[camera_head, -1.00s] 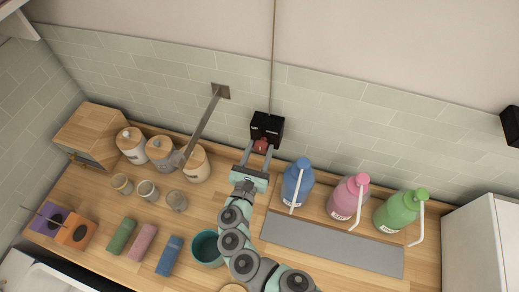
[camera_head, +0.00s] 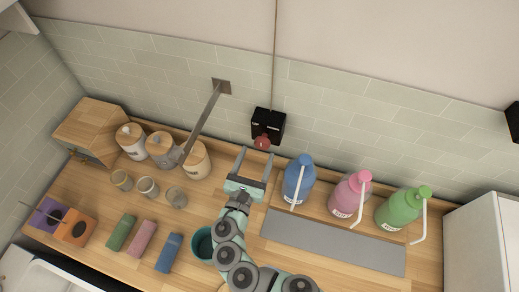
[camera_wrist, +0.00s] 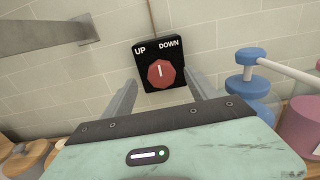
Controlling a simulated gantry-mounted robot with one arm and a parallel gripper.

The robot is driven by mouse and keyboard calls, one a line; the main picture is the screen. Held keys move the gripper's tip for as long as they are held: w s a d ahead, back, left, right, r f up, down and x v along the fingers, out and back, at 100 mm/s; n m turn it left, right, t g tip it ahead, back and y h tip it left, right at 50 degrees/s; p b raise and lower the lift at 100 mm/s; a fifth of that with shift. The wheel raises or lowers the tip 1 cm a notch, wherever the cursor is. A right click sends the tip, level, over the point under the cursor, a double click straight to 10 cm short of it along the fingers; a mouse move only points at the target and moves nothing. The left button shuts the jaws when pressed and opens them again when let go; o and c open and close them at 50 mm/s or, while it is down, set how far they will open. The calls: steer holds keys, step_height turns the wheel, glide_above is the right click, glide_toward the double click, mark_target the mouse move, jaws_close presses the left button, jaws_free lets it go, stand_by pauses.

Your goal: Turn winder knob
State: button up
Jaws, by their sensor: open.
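The winder is a black box (camera_head: 275,122) on the tiled wall with a red knob (camera_head: 263,142) on its front. In the wrist view the box (camera_wrist: 145,52) reads UP at left and DOWN at right. There the red knob (camera_wrist: 161,74) is octagonal, and its white mark is close to upright, leaning slightly. My gripper (camera_head: 256,150) is open and empty, with its fingers pointing toward the wall below the box. In the wrist view the open fingers (camera_wrist: 160,88) stand on either side of the knob, but the head view shows them apart from it.
Blue (camera_head: 298,181), pink (camera_head: 349,196) and green (camera_head: 401,208) pump bottles stand to the right. A metal bar (camera_head: 203,122) juts from the wall at left, above lidded jars (camera_head: 161,152). A teal bowl (camera_head: 203,245) is beside my arm. A cord runs up from the box.

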steer(key=b+v, duration=0.1)
steer(key=v, duration=0.5)
steer(key=shift+s, duration=0.3)
